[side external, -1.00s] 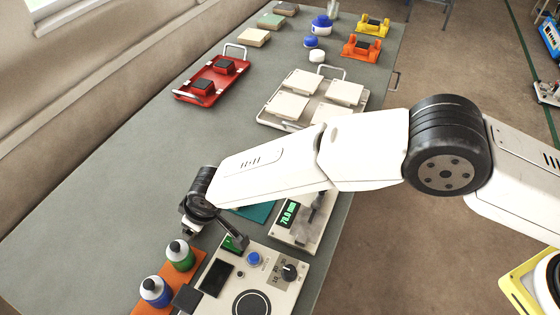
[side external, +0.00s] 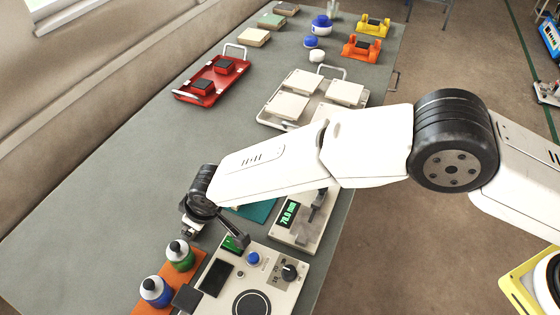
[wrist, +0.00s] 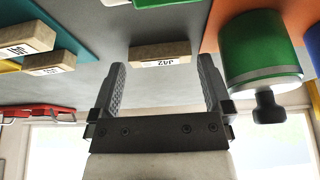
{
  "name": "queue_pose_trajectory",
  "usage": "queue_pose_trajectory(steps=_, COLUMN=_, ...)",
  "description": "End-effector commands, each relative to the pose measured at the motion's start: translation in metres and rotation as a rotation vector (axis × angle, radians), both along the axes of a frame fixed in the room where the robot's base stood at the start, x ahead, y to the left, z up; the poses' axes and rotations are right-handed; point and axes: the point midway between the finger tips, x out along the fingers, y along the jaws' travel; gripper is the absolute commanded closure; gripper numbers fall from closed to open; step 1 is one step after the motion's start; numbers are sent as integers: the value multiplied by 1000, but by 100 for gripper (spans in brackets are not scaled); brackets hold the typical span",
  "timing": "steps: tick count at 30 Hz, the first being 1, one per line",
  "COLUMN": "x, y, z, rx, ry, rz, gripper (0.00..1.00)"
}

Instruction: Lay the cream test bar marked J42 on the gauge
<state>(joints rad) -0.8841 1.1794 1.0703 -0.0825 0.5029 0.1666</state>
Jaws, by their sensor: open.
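The cream test bar (wrist: 160,55) lies on the grey bench in the wrist view, its J42 label upside down in the picture. My gripper (wrist: 163,75) is open, with one finger toward each end of the bar; the bar appears just beyond the fingertips, not held. In the side view my gripper (side external: 190,230) hangs low over the bench, left of the control panel, and the J42 bar cannot be made out there. The gauge (side external: 297,236), a pale device with a green display reading about 70.0 mm, is right of my gripper, partly hidden by my arm.
A green bottle (side external: 180,256) and blue bottle (side external: 155,291) stand on an orange mat close to my gripper. The control panel (side external: 275,262) is to the right. Other labelled bars (wrist: 25,36) lie at left in the wrist view. The bench's left middle is clear.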

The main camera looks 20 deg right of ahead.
Motion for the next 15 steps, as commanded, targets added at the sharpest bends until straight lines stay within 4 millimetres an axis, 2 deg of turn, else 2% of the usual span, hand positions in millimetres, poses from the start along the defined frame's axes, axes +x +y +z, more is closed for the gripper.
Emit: queue_pose_trajectory(steps=15, x=-15, y=-14, z=52, rx=2, ry=-2, rz=1, gripper=0)
